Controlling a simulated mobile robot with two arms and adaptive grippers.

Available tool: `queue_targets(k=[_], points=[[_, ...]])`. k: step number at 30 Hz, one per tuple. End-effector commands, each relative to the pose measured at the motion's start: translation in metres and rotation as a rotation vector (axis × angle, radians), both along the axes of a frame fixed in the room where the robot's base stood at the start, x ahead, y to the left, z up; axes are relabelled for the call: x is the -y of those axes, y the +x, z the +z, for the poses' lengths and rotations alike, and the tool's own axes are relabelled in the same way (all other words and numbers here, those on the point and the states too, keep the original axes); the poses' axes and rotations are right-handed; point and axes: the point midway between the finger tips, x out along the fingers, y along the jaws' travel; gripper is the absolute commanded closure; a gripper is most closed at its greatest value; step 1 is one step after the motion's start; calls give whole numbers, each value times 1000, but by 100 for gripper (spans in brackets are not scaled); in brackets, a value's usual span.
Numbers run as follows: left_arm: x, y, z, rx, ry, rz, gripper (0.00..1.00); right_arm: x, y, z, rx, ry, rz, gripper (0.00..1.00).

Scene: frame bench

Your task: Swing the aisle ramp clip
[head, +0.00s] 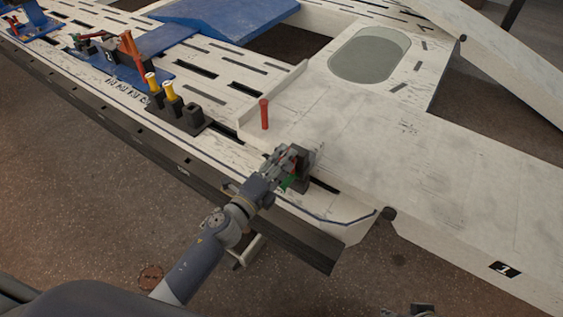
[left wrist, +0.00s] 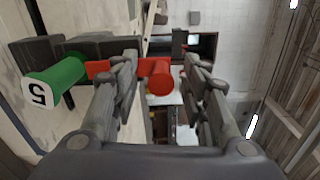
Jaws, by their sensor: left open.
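The ramp clip sits at the front edge of the white bench, beside the ramp plate. Its dark block (head: 304,168) is partly covered by my left gripper (head: 288,156) in the head view. In the left wrist view, a red handle (left wrist: 161,78) points between the fingers of my left gripper (left wrist: 160,66). The fingers are open, one on each side of the handle's round end. A green cylinder (left wrist: 56,78) with a white end marked 5 is left of the fingers. A small grey piece at the head view's bottom edge may be my right gripper (head: 408,310), mostly cut off.
A red upright pin (head: 264,114) stands behind the left gripper. Yellow-topped posts (head: 170,90) and a red-handled clamp (head: 131,50) are farther left. The pale ramp plate (head: 370,130) extends right, with an oval opening (head: 369,55). Bare floor (head: 90,200) is in front.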

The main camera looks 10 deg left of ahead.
Motion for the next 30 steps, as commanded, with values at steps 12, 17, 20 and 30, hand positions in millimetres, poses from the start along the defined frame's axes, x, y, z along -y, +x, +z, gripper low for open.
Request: queue_targets(k=[12,17,20,30], points=[[-16,-45,-2,-4,-1,0,59,0,1,1,4,1,0,60],[-26,-72,-2,-5,-2,1,59,0,1,1,4,0,1,60],[-32,-87,-1,-3,0,1,59,0,1,1,4,0,1,60],[-41,-112,0,0,-1,0,59,0,1,1,4,0,1,60]])
